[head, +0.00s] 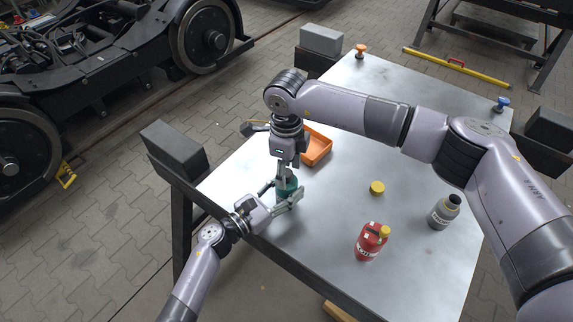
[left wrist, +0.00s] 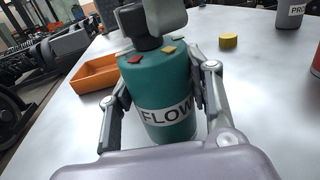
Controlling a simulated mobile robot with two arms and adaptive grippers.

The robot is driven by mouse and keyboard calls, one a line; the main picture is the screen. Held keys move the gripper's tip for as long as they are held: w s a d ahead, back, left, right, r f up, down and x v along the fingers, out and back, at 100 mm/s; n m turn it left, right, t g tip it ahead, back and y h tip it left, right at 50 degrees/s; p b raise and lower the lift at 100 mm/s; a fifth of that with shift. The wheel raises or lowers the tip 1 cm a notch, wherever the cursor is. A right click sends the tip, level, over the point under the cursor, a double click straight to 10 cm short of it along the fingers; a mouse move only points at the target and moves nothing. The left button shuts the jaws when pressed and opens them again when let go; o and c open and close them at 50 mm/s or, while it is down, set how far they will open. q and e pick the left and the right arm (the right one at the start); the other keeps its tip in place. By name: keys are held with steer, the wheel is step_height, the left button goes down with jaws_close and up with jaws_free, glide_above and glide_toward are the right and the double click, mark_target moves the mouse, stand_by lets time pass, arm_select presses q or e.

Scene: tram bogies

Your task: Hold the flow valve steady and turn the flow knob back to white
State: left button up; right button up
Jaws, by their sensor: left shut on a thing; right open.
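The flow valve (head: 287,189) is a teal cylinder standing upright near the table's left edge. In the left wrist view the valve (left wrist: 165,100) shows a white FLOW label and red and yellow marks around its top. My left gripper (head: 283,194) is shut on the valve's body, with one finger on each side. My right gripper (head: 285,168) points down from above at the valve's top and is open. In the left wrist view its dark fingers (left wrist: 150,18) are around or just over the dark flow knob (left wrist: 147,43), mostly hiding it; contact and the knob's setting cannot be told.
An orange tray (head: 318,148) lies just behind the valve. A yellow cap (head: 377,188), a red canister (head: 370,243) and a grey bottle (head: 444,212) stand to the right on the metal table (head: 330,215). Orange (head: 361,51) and blue (head: 501,104) knobbed items stand at the far edge.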

steer(key=shift+c, duration=0.5)
jaws_close()
steer(key=shift+m, duration=1.8)
